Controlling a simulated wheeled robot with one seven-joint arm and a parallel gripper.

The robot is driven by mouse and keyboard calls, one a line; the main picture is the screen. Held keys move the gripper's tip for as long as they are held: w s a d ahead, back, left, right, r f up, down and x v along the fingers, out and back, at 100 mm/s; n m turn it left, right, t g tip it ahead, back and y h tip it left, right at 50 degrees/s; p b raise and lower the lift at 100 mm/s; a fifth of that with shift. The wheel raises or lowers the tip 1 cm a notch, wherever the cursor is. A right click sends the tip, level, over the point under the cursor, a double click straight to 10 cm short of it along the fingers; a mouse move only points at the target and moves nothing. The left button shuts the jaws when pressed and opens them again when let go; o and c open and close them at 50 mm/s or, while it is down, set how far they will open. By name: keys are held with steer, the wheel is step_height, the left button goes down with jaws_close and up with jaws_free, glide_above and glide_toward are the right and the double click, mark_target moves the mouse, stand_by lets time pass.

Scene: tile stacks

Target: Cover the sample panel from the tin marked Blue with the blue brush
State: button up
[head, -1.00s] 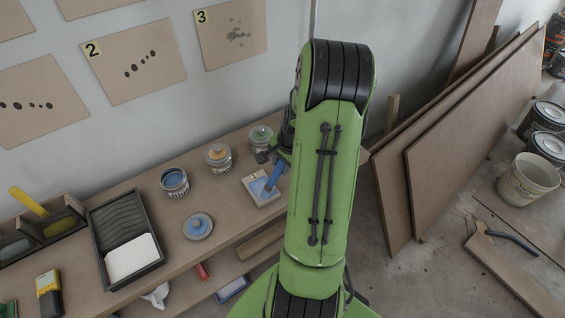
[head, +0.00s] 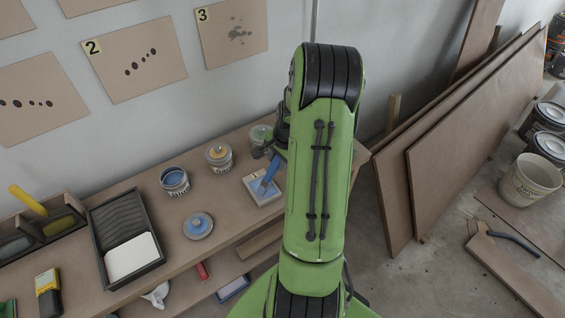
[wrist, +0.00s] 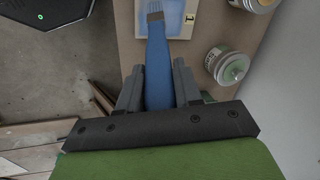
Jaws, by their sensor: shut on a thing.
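My gripper (wrist: 160,88) is shut on the handle of the blue brush (wrist: 157,58), seen in the wrist view. In the head view the brush (head: 268,178) slants down onto the sample panel (head: 263,200), and its tip appears to touch it. The panel (wrist: 194,20) has a light border and a blue painted area in its middle; how much of it is bare is partly hidden by the brush. The open tin of blue paint (head: 174,182) stands left of the panel. Its blue-topped lid (head: 198,226) lies on the bench in front. My arm hides part of the gripper in the head view.
A yellow-lidded tin (head: 218,157) and a green-lidded tin (head: 260,137) stand behind the panel. A black roller tray (head: 124,236) is at the left of the bench (head: 228,213). Boards (head: 470,130) lean on the right, beside a white bucket (head: 530,180).

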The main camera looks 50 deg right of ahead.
steer(key=shift+w+d+r, duration=0.1)
steer(key=shift+w+d, duration=0.1)
steer(key=shift+w, duration=0.4)
steer(key=s, duration=0.2)
steer(key=s+a+b, duration=0.1)
steer(key=shift+s+a, duration=0.1)
steer(key=shift+s, duration=0.3)
stand_by(0.6)
